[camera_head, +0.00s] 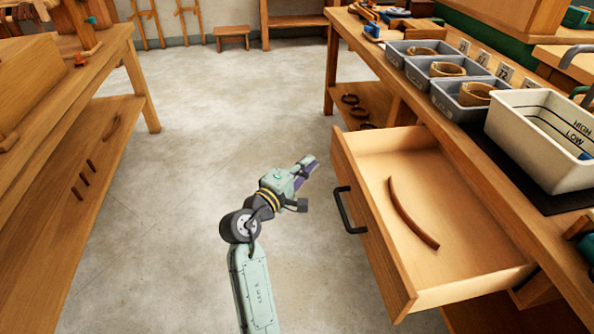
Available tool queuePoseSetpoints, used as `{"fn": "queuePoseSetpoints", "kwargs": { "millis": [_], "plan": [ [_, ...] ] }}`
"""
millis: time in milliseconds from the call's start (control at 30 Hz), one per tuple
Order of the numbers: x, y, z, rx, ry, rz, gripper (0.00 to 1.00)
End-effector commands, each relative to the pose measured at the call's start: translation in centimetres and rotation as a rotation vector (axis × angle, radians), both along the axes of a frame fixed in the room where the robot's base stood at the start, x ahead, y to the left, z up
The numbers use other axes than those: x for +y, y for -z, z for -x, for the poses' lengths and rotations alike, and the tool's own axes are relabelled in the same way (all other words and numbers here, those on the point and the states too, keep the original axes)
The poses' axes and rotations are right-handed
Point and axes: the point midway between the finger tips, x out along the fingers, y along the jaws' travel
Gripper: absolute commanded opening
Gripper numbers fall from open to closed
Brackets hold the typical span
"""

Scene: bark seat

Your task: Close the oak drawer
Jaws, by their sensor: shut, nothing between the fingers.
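The oak drawer (402,291) stands open, pulled out to the left from the workbench on the right. A curved brown strip (407,214) lies inside it. A dark bar handle (346,210) is on the drawer's front face. My gripper (309,162) is shut and empty, over the open floor to the left of the drawer's far end. It appears apart from the drawer front and the handle. The finger ends are small in this view.
The right workbench (487,152) carries grey bins (412,51) with rings in them and a white tub (542,137) marked HIGH and LOW. Another bench (105,55) is on the left. The concrete floor (215,120) between them is clear. A stool (232,32) stands at the back.

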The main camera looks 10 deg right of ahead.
Motion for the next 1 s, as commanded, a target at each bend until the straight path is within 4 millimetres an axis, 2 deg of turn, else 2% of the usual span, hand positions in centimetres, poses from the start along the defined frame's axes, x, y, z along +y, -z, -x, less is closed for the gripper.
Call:
{"fn": "queuePoseSetpoints", "kwargs": {
  "millis": [200, 400, 600, 1000],
  "plan": [
    [-3.2, 0.0, -3.4, -0.003, 0.001, -0.003, 0.00],
    [-5.9, -0.1, -3.3, -0.001, -0.002, -0.002, 0.00],
    [-6.8, 0.0, -3.3, -0.001, -0.003, -0.002, 0.00],
    [-7.0, -0.1, -3.3, -0.001, -0.003, -0.001, 0.00]
  ]
}}
